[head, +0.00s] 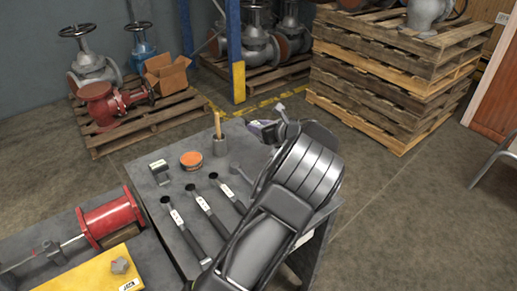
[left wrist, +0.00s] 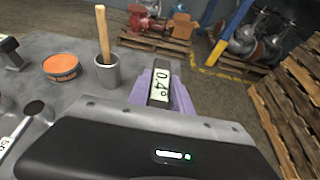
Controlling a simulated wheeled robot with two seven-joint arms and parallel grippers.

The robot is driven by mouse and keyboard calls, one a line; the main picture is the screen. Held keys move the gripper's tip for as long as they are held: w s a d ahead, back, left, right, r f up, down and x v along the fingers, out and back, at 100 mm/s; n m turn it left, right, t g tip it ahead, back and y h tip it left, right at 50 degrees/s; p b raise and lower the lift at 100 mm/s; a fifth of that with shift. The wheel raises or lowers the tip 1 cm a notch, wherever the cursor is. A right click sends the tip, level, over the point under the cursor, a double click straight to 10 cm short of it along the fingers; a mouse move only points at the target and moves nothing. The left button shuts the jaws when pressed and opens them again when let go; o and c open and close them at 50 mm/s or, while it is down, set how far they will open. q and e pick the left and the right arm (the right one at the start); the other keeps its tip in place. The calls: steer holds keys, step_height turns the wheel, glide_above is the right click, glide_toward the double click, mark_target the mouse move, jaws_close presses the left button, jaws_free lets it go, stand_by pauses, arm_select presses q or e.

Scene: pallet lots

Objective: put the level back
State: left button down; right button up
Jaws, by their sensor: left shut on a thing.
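In the head view the gripper is at the far right part of the grey table (head: 143,184), right of the grey cup, and the level is mostly hidden. I cannot tell how far it is above the table. My right gripper is not in view.
A red cylinder (head: 110,216) lies on the left. Pallets (head: 375,75) stand behind.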

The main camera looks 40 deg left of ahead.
mark_target(259, 152)
arm_select(q)
steer(key=shift+f, duration=1.95)
steer(key=shift+f+b, duration=0.4)
steer(key=shift+f, duration=1.5)
steer(key=c, duration=1.2)
jaws_free()
steer(key=shift+o, duration=0.2)
steer(key=shift+d, duration=0.1)
steer(key=v, duration=1.1)
steer(key=shift+d+r+p, duration=0.1)
steer(key=shift+d+p, duration=0.1)
steer(key=shift+p, duration=0.2)
steer(key=shift+s+d, duration=0.1)
steer(key=shift+d, duration=0.1)
